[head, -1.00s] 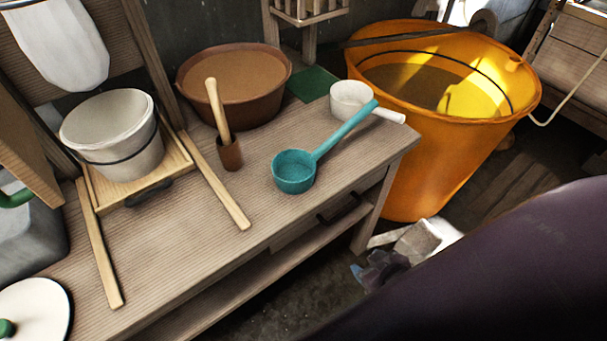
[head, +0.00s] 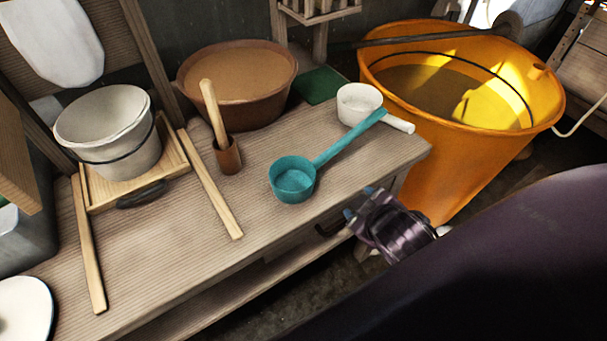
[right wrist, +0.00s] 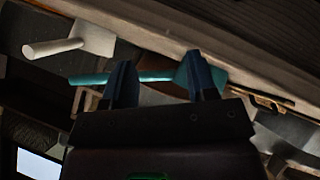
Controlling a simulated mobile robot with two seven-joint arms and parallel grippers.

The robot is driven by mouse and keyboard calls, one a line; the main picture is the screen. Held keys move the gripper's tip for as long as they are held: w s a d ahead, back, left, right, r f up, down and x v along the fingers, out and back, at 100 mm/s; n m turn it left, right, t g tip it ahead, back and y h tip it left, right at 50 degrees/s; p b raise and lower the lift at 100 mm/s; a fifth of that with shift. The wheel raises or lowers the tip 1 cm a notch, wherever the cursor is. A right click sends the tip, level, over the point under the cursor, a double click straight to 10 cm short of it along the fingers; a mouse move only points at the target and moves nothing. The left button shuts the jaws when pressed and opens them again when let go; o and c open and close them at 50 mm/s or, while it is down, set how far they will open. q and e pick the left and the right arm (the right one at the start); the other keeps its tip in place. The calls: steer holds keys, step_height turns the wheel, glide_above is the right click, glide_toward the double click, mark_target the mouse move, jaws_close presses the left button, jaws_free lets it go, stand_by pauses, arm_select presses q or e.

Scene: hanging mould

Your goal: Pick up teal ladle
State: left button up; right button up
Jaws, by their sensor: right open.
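The teal ladle (head: 295,179) lies on the wooden table, its bowl near the front edge and its handle pointing to the upper right. The handle's end is close to a white ladle (head: 359,103). My right gripper (head: 360,200) is just off the table's front edge, below and right of the teal bowl, and apart from it. In the right wrist view the open fingers (right wrist: 162,85) point toward the teal ladle (right wrist: 150,76), which shows behind and between them. The white ladle (right wrist: 85,40) shows at upper left there. My left gripper is not in view.
A brown basin (head: 235,85), a wooden stick in a brown cup (head: 229,157) and a white bucket (head: 108,130) stand on the table (head: 190,260). A large orange bucket (head: 455,150) stands beyond its right end. Loose wooden strips (head: 210,185) lie left of the ladle.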

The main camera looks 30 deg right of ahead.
steer(key=w+a+r+n+t+y, duration=0.7)
steer(key=w+r+n+t, duration=0.2)
steer(key=w+r+n, duration=0.35)
steer(key=a+r+n+g+y, duration=0.3)
steer(key=a+r+n+y, duration=0.3)
steer(key=n+y, duration=0.5)
steer(key=n+g+h, duration=1.5)
steer(key=n+g, duration=0.3)
steer(key=n, duration=0.7)
glide_toward(337, 143)
steer(key=a, duration=0.1)
steer(key=shift+s+d+f+b, duration=0.1)
steer(key=shift+s+f, duration=0.2)
steer(key=shift+f, duration=1.55)
steer(key=shift+s+d+f+b, duration=0.15)
steer(key=shift+s+f, duration=0.2)
steer(key=shift+f, duration=1.5)
steer(key=shift+s+d+f+b, duration=0.1)
steer(key=shift+s+f, duration=0.2)
steer(key=shift+f, duration=1.5)
jaws_close()
